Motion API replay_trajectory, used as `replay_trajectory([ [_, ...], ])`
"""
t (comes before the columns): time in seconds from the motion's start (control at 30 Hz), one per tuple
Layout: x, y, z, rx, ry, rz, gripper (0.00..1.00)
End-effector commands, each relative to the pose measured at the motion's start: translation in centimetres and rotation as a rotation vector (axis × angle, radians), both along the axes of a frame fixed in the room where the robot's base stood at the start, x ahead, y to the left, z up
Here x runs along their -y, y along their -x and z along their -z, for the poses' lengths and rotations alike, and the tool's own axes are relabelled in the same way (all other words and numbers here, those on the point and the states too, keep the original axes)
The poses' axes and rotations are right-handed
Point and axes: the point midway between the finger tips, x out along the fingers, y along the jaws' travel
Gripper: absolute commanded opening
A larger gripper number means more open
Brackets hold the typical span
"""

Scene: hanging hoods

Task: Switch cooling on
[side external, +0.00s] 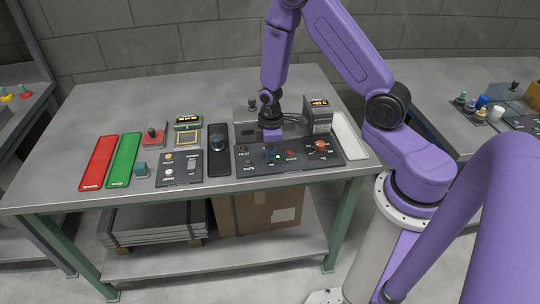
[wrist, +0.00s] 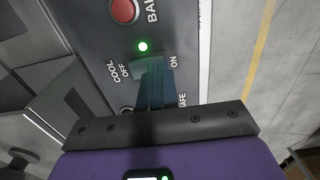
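In the wrist view, the cooling switch (wrist: 120,71) is a grey-green piece between the labels "COOL OFF" at left and "ON" at right. It is partly covered by my fingers, so its exact position is hard to tell. A small green light (wrist: 142,46) glows beside it. My gripper (wrist: 152,78) has its dark blue-green fingers close together, over or against the switch; I cannot tell whether they pinch it. In the side view, my gripper (side external: 272,147) points down at the dark control panel (side external: 244,161), its tips low over the panel.
A red button (wrist: 123,9) lies near the switch; an orange-red knob (side external: 320,146) sits at the panel's right. A box with a lit display (side external: 319,116) stands behind it. A black strip with a knob (side external: 218,165), a small panel (side external: 180,174) and red and green trays (side external: 123,160) lie left.

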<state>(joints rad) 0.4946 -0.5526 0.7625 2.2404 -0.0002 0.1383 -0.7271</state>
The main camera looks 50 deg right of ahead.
Motion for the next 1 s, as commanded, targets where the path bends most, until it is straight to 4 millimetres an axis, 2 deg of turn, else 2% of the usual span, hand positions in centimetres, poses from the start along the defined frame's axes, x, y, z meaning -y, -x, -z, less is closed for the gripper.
replay_trajectory([
  [1.0,0.0,0.0,-6.6,0.001,0.0,0.0,0.0],
])
